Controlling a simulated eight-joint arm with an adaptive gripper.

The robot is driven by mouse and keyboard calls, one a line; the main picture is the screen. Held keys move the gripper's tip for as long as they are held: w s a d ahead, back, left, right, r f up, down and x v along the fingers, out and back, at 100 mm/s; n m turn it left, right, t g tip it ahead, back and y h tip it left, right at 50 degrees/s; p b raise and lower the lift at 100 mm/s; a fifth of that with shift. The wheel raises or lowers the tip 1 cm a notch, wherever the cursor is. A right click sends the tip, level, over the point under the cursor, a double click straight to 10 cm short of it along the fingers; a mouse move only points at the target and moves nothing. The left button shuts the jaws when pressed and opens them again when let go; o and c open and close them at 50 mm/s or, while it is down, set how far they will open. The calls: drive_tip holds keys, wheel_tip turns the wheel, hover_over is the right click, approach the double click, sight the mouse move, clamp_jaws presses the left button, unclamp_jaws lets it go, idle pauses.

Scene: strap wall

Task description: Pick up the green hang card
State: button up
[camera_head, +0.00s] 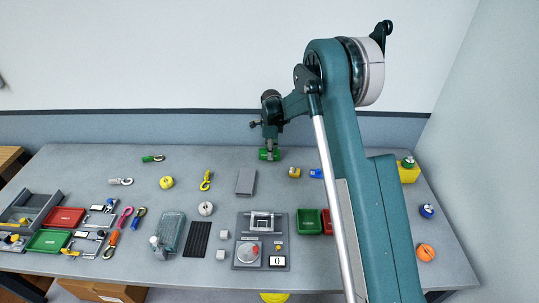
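A small green object (264,156), likely the green hang card, is at the back middle of the table, directly under my gripper. My gripper (269,151) points down and its tips overlap the green object in the picture. The gripper hides part of it. The view is too small to tell whether the fingers are open or closed on it, or whether it touches the table.
A grey block (245,182), yellow piece (294,172) and blue piece (316,173) stand nearby. A yellow hook (206,180) and green-handled hook (153,158) lie left. A scale (246,262) stands in front. My arm hides part of the right side.

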drive_tip(key=shift+r, duration=0.1)
wheel_tip(320, 180, up, 10)
drive_tip(key=shift+f, duration=0.1)
idle(0.7)
idle(0.6)
